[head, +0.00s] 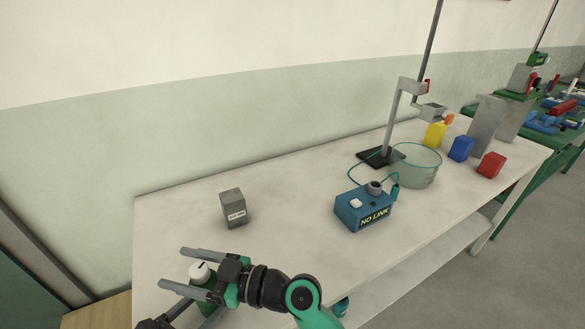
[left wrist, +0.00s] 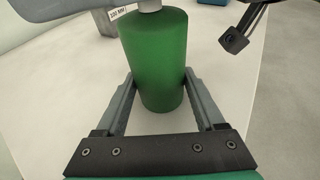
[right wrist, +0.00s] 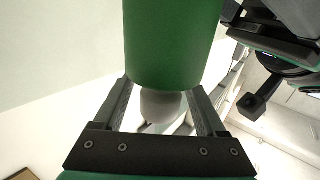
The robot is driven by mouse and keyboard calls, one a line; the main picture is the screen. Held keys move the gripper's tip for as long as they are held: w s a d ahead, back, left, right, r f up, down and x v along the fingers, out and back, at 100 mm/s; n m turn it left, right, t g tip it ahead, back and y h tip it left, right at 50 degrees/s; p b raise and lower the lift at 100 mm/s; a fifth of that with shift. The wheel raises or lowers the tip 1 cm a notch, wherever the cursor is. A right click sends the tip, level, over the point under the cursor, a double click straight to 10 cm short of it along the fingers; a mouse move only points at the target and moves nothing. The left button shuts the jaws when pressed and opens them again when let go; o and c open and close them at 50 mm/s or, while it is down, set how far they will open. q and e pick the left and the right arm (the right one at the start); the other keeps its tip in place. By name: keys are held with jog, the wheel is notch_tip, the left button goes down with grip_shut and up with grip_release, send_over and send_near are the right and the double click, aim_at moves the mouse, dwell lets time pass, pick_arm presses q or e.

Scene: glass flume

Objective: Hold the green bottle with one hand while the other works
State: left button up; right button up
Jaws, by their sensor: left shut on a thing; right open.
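The green bottle (head: 206,303) stands at the near left of the bench, its white cap (head: 200,272) on top. In the left wrist view my left gripper (left wrist: 158,76) is shut on the green body (left wrist: 155,50). Only a dark piece of it shows in the head view, at the bottom left. My right gripper (head: 173,268) is open, its fingers on either side of the cap with gaps. In the right wrist view the cap (right wrist: 162,105) lies between the open fingers, below the green body in that picture. The bottle's lower part is hidden in the head view.
A grey labelled block (head: 233,208) stands behind the bottle. A blue box reading "NO LINK" (head: 362,210), a glass bowl (head: 415,166) and a clamp stand (head: 391,130) are to the right. Yellow (head: 435,135), blue (head: 461,149) and red (head: 491,165) blocks stand farther off.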

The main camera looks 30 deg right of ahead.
jog(key=m+t+h, duration=0.3)
jog(key=shift+w+d+h, duration=0.2)
jog(key=shift+d+h, duration=0.05)
jog(key=shift+h, duration=0.15)
jog(key=m+t+h, duration=0.1)
jog(key=m+h, duration=0.1)
jog(key=m+t+h, duration=0.1)
jog(key=h, duration=0.2)
jog(key=shift+w+d+m+t, duration=0.2)
jog(key=shift+d+m+t, duration=0.2)
jog(key=v, duration=1.1)
jog(key=w+d+r+t+h, duration=0.2)
jog(key=w+d+r+h, duration=0.1)
jog(key=d, duration=0.5)
jog(key=w+d+r+n+t+h, duration=0.1)
jog(key=w+d+r+h, duration=0.3)
jog(key=d, duration=0.4)
jog(key=w+d+r+t+h, duration=0.2)
jog(key=w+d+r+h, duration=0.1)
jog(key=w+d+r, duration=0.2)
jog(key=d+r, duration=0.2)
jog(key=d, duration=0.1)
jog(key=shift+r+n+t, duration=0.3)
jog(key=shift+r+n, duration=0.05)
jog(key=shift+n, duration=0.05)
